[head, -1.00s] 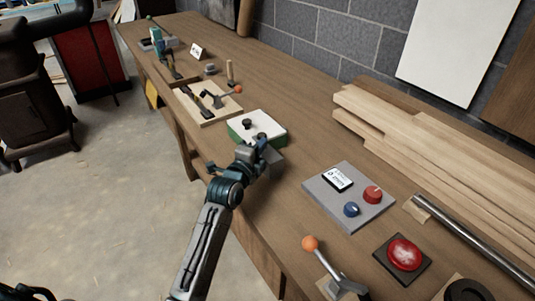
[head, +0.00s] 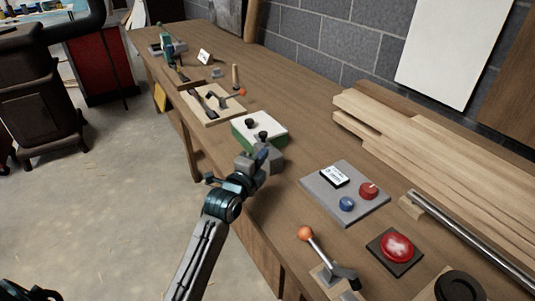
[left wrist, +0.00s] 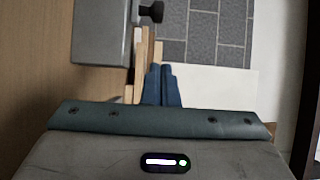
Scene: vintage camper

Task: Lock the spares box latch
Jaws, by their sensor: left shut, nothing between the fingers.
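My left gripper (head: 262,157) is shut and empty at the front edge of the bench. Its blue fingertips (left wrist: 162,85) are together in the left wrist view. Just beyond it stands a green box with a white lid (head: 270,124) and a black knob. A small grey box (head: 274,161) stands right beside the gripper, partly hidden by it, with a black knob (head: 263,135) at its top. The left wrist view shows a grey box (left wrist: 100,35) with a black knob (left wrist: 151,11) ahead of the fingertips, apart from them. No label tells which is the spares box. My right gripper is out of view.
A grey panel (head: 325,200) with red and blue knobs lies to the right. Nearer are an orange-ball lever (head: 305,233) and a red button (head: 397,247). Planks (head: 430,135) lie along the wall. A wooden board (head: 205,112) with tools lies farther back.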

